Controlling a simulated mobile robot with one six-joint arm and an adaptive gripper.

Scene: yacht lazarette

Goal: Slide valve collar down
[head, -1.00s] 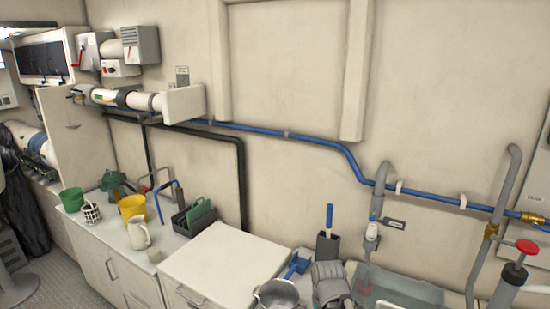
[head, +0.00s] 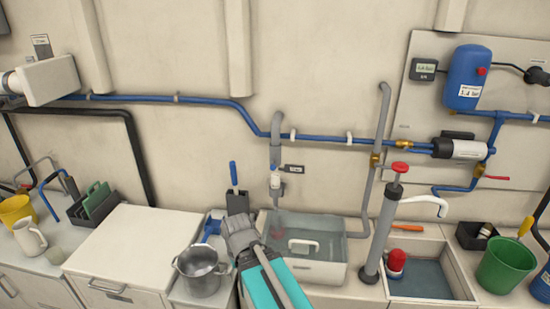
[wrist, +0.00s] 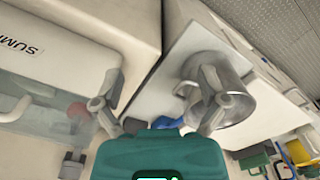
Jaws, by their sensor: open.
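A grey pipe drops from the blue wall pipe and carries a valve with a white collar (head: 275,181); a dark tag sticks out to its right. The collar is apart from my gripper and higher in the head view. I cannot make it out for certain in the wrist view. My gripper (head: 240,232) is in front of the counter, between the steel pot and the clear bin, below and left of the valve. In the wrist view its two grey fingers (wrist: 158,82) are spread wide with nothing between them.
The steel pot (head: 201,270) stands close left of my gripper. The clear bin (head: 318,272), with a red item inside, is right of it. A dark holder with a blue-handled tool (head: 237,200) stands behind. A grey pump with a red knob (head: 390,210) stands further right.

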